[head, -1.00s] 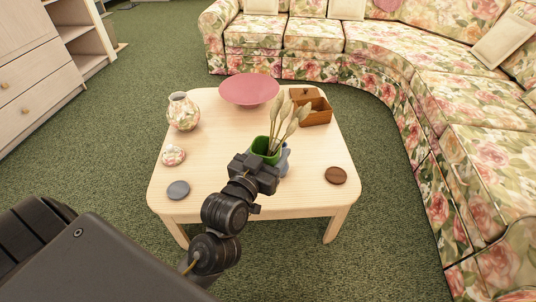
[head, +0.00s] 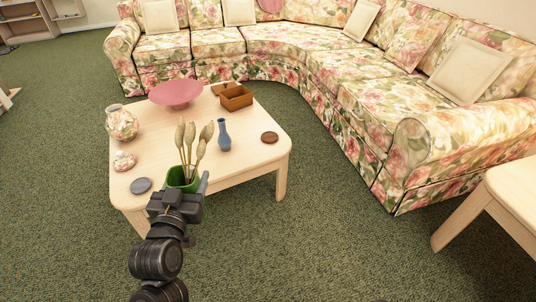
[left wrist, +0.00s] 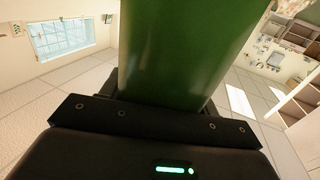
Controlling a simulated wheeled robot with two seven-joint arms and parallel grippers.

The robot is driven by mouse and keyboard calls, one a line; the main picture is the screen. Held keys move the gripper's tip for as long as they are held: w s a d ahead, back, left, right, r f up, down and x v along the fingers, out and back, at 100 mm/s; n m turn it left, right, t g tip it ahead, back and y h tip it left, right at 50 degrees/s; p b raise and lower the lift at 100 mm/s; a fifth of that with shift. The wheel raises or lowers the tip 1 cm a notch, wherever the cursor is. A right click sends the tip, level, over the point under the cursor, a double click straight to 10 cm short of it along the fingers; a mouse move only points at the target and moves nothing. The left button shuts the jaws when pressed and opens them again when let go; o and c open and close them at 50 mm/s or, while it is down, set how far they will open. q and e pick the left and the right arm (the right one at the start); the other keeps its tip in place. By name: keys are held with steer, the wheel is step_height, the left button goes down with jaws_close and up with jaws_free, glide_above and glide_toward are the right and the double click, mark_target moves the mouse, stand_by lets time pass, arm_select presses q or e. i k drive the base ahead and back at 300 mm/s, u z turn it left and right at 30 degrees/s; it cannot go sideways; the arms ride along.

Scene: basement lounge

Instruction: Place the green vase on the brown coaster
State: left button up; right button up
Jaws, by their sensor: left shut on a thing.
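The green vase (head: 184,180), with several dried seed heads standing in it, is held by my left gripper (head: 188,193) at the near edge of the coffee table. It looks roughly upright in the head view. In the left wrist view the green vase (left wrist: 185,50) fills the space between the jaws, and its top is cut off. The round brown coaster (head: 270,137) lies bare near the right corner of the table, to the right of the vase and apart from it. My right gripper is not in view.
The coffee table (head: 235,170) also holds a blue vase (head: 224,135), a pink bowl (head: 175,93), a wooden box (head: 236,98), a floral vase (head: 121,124), a floral jar (head: 124,161) and a grey coaster (head: 141,185). A floral sofa (head: 330,75) curves behind. Another table (head: 515,190) stands right.

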mark_target(270, 136)
steer(key=u, duration=0.05)
steer(key=k, duration=0.25)
steer(key=z, duration=1.05)
steer(key=i, duration=0.75)
steer(key=z, duration=0.6)
steer(key=i, duration=0.85)
steer(key=u, duration=0.85)
steer(key=i, duration=0.7)
steer(key=u, duration=0.75)
